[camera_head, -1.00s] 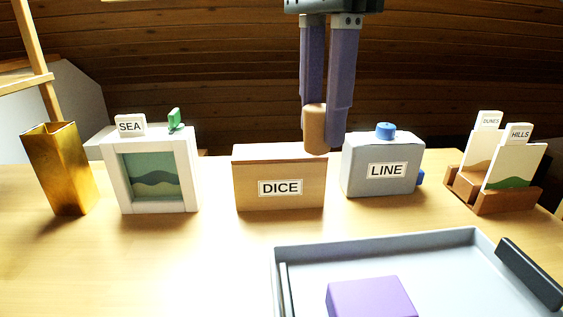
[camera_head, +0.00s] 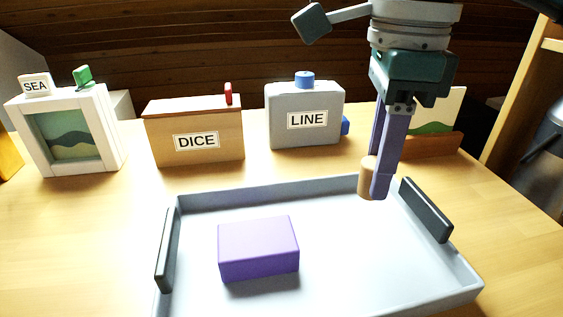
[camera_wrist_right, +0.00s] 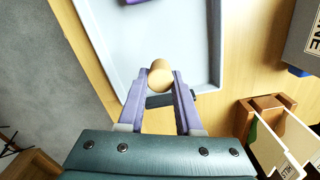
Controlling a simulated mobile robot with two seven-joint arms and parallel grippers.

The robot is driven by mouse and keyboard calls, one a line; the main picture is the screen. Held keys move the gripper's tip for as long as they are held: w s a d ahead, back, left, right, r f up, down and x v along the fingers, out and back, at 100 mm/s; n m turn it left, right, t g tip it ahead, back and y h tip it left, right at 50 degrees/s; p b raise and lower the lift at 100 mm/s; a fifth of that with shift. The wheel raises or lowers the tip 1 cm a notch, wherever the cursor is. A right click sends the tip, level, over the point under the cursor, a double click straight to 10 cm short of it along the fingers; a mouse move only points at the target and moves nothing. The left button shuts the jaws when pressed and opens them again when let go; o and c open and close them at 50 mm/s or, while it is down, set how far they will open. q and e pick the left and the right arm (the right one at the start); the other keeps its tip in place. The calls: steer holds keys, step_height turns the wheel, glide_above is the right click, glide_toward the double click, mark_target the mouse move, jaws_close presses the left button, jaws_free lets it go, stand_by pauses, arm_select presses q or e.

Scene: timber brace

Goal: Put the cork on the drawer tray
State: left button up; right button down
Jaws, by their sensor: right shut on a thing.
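The cork (camera_head: 368,178) is a small tan cylinder. My right gripper (camera_head: 380,182) is shut on it and holds it near the far right corner of the tray, above the surface. In the right wrist view the cork (camera_wrist_right: 161,74) sits between the two purple fingertips (camera_wrist_right: 163,76). The drawer tray (camera_head: 340,215) is a shallow light grey tray with dark handles at its left and right ends; part of it shows in the right wrist view (camera_wrist_right: 190,50). My left gripper is not in view.
A purple block (camera_head: 258,247) lies in the tray's left part; the tray's right part is clear. Behind stand the SEA frame (camera_head: 70,135), the DICE box (camera_head: 195,145), the grey LINE box (camera_head: 306,130) and a brown card holder (camera_head: 430,146).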

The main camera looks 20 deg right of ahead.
step_height(320, 180, down, 8)
steer(key=shift+f+b, duration=0.1)
steer(key=shift+b, duration=0.55)
steer(key=c, duration=0.6)
jaws_free()
